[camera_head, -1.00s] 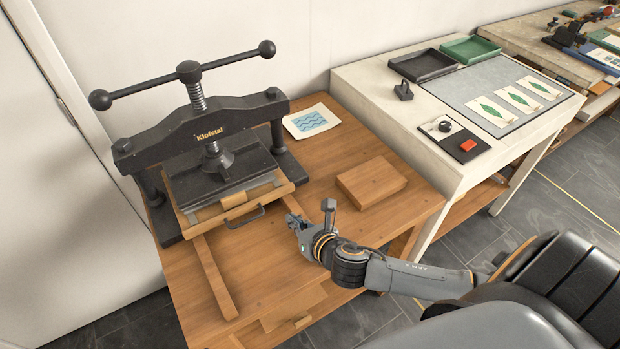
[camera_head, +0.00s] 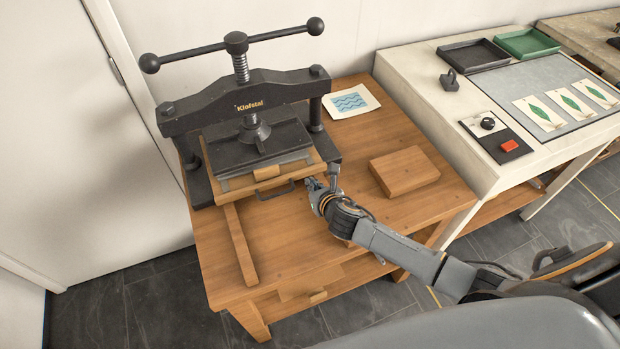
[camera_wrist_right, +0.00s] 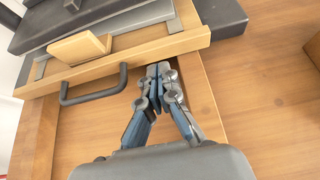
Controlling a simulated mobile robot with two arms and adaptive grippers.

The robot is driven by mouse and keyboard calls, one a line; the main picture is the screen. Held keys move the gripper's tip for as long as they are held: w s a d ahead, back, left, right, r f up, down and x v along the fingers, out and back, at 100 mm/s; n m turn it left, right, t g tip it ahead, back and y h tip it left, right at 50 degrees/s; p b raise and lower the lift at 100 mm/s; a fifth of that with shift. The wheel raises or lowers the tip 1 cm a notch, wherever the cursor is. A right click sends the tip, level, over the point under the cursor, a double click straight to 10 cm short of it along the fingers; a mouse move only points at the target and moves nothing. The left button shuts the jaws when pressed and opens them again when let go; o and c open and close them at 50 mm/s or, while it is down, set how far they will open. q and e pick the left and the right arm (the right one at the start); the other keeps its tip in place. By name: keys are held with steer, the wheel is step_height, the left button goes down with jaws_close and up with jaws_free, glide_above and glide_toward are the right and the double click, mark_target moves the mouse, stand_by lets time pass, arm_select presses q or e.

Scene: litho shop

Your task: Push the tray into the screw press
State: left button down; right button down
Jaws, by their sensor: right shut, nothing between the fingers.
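The screw press (camera_head: 240,115) is black with a long ball-ended bar on top and stands on the wooden table. The wooden tray (camera_head: 232,186) lies under its plate, with its front edge and dark handle (camera_head: 275,190) sticking out at the front. The tray's front edge (camera_wrist_right: 150,52) and the handle (camera_wrist_right: 95,92) also show in the right wrist view. My right gripper (camera_head: 318,184) is shut and empty, just right of the handle. In the right wrist view its fingertips (camera_wrist_right: 160,70) are close against the tray's front edge; contact is unclear. My left gripper is not in view.
A wooden rail (camera_head: 240,245) runs forward from the press. A wooden block (camera_head: 404,172) lies right of my gripper, and a print with blue waves (camera_head: 351,101) lies behind. A white bench (camera_head: 440,110) stands to the right.

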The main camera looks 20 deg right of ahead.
mark_target(305, 170)
steer(key=shift+w, duration=0.85)
steer(key=w, duration=0.3)
steer(key=shift+w, duration=0.35)
steer(key=shift+r, duration=0.15)
steer(key=shift+w+r, duration=0.1)
